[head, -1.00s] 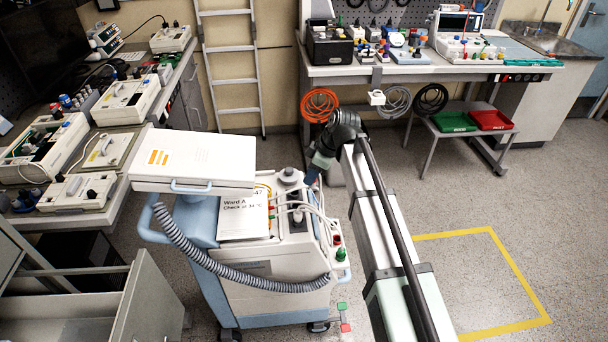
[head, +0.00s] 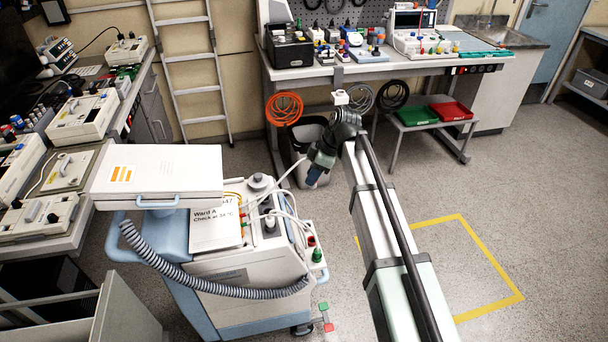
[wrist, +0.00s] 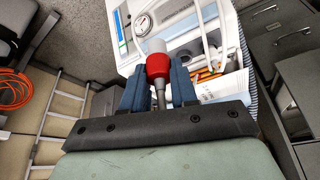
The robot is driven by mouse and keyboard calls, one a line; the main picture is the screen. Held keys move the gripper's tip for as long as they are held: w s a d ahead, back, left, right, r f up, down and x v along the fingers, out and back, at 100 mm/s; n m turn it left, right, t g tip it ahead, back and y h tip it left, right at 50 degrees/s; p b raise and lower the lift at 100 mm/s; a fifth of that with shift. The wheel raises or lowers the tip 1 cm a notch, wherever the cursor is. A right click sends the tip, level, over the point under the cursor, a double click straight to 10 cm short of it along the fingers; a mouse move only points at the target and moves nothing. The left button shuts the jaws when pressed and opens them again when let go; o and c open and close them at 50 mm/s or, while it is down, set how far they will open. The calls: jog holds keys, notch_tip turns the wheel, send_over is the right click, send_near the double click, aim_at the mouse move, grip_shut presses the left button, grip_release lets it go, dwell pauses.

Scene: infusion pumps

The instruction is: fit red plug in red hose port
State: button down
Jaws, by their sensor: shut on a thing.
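My gripper (wrist: 157,88) has two blue fingers shut on the red plug (wrist: 157,66), which has a red collar, a pale top and a thin grey stem. In the head view my gripper (head: 316,178) hangs behind and to the right of the white and blue cart (head: 245,290), apart from it. The plug cannot be made out there. A red fitting (head: 311,241) sits on the cart's right side, above a green one (head: 317,256); it looks like the red hose port.
White hoses (head: 288,212) loop over the cart's top, and a grey corrugated hose (head: 205,282) hangs along its front. A workbench (head: 350,70) and a bin (head: 306,135) stand behind. Open floor lies to the right, around a yellow marked outline (head: 490,306).

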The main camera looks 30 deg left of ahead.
send_over(308, 239)
jog(key=d, duration=0.2)
jog(key=shift+w+a+f, duration=0.15)
jog(key=shift+f, duration=6.3)
jog(key=shift+w+a+f, duration=0.1)
jog(key=shift+f, duration=6.35)
jog(key=shift+f, duration=1.65)
jog(key=c, duration=0.8)
grip_release()
jog(key=shift+r, duration=0.1)
jog(key=v, duration=1.3)
jog(key=shift+w+d+r, duration=0.15)
jog(key=shift+d+r, duration=0.1)
jog(key=shift+r, duration=0.05)
